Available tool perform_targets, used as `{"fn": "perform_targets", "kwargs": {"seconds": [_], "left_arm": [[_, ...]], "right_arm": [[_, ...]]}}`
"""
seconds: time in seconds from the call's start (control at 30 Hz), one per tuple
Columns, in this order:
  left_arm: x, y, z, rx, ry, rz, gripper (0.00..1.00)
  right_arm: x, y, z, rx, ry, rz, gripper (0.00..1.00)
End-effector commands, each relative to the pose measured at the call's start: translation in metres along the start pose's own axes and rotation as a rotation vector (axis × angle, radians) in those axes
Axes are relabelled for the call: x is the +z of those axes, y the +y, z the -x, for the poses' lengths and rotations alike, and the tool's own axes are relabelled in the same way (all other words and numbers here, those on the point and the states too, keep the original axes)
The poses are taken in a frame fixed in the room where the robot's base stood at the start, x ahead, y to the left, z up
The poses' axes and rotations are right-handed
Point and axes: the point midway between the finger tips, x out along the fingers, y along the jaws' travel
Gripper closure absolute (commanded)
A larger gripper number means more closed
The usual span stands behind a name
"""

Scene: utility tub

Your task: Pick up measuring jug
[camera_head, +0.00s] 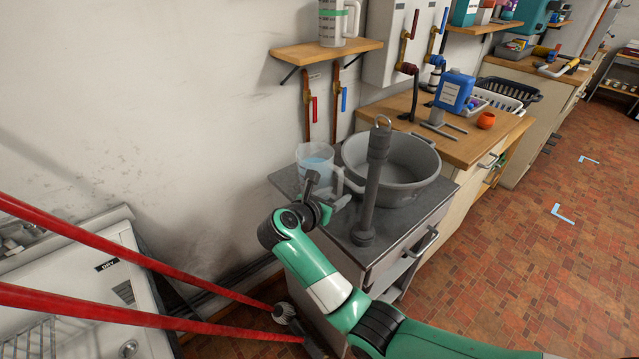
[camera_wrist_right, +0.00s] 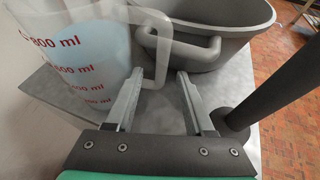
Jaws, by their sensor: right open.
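The measuring jug (camera_head: 314,158) is clear with blue liquid inside and stands upright on the grey counter, beside the wall. In the right wrist view the jug (camera_wrist_right: 78,52) shows red millilitre marks at the left, with its clear handle toward the right. My right gripper (camera_head: 327,190) is at the near side of the jug. In the wrist view its two fingers (camera_wrist_right: 160,78) are apart, and the lower end of the handle appears between or just beyond their tips. I cannot tell whether they touch it. My left gripper is not in view.
A grey round tub (camera_head: 400,172) stands right of the jug. A dark grey upright post (camera_head: 370,195) rises in front of the tub, close to my right gripper. A shelf (camera_head: 325,51) with another jug hangs above. Red bars (camera_head: 130,258) cross the lower left.

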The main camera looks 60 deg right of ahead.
Motion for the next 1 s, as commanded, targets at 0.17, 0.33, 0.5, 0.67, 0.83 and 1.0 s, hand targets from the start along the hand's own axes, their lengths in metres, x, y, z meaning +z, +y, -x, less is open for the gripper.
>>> {"fn": "perform_targets", "kwargs": {"seconds": [0.17, 0.33, 0.5, 0.67, 0.83, 1.0], "left_arm": [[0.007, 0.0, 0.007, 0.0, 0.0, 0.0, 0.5], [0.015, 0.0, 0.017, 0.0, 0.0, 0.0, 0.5], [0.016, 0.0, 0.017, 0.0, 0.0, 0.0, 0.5], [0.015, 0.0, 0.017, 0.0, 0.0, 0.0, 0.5], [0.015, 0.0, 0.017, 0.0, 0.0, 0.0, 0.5], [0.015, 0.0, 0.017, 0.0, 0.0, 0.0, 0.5]], "right_arm": [[-0.003, -0.001, -0.02, -0.004, 0.0, 0.0, 0.47], [-0.003, -0.001, -0.05, -0.003, 0.0, 0.0, 0.47], [0.0, 0.0, -0.058, 0.0, -0.001, 0.001, 0.47], [0.001, 0.0, -0.057, 0.0, -0.001, 0.001, 0.5], [0.001, 0.0, -0.057, 0.0, -0.001, 0.001, 0.81], [0.0, 0.0, -0.057, 0.0, -0.001, 0.001, 1.0]]}}
